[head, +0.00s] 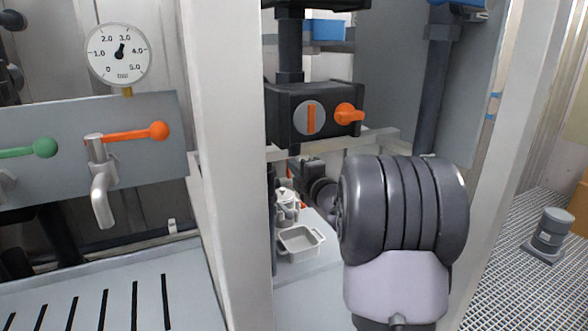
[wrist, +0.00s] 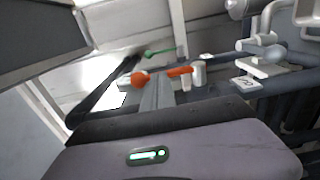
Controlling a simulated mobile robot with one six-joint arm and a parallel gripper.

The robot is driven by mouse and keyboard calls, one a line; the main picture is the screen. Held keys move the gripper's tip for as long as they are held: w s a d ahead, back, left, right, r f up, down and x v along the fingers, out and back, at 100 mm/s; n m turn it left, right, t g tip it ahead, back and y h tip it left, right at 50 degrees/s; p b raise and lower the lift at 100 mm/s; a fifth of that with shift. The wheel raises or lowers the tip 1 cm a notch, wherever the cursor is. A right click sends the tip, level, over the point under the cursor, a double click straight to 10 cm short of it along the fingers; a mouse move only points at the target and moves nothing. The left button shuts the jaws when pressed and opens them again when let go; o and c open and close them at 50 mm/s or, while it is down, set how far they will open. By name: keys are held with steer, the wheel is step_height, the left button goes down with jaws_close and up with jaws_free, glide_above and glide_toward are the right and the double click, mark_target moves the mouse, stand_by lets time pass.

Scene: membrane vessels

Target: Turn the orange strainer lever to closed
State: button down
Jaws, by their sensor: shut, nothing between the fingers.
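In the wrist view, an orange lever (wrist: 180,71) runs sideways from a pale upright cylinder to a round orange knob (wrist: 140,79) at its left. My gripper (wrist: 157,88) is shut and empty. Its grey fingers reach up close in front of the lever, between knob and cylinder, and partly cover it. I cannot tell whether they touch. In the head view my arm's dark wrist hides the gripper. An orange sliver (head: 294,169) shows behind the white post there; I cannot tell whether it is this lever.
In the head view, a tap with an orange ball-ended lever (head: 138,134) and a green lever (head: 30,149) sit on a grey panel, under a gauge (head: 118,54). A black box with an orange knob (head: 348,114) hangs above a small tray (head: 301,241). White frame posts (head: 225,160) stand close.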

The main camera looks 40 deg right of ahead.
steer(key=shift+w, duration=0.1)
stand_by(0.3)
steer(key=shift+g, duration=0.8)
steer(key=shift+w+d+r+p, duration=0.2)
steer(key=shift+w+p, duration=0.15)
steer(key=shift+w, duration=0.55)
steer(key=shift+w+d+r+p, duration=0.1)
steer(key=shift+w+d+p, duration=0.2)
steer(key=shift+w, duration=0.55)
steer(key=shift+w+d+r+p, duration=0.15)
steer(key=shift+w+p, duration=0.25)
steer(key=shift+w, duration=0.6)
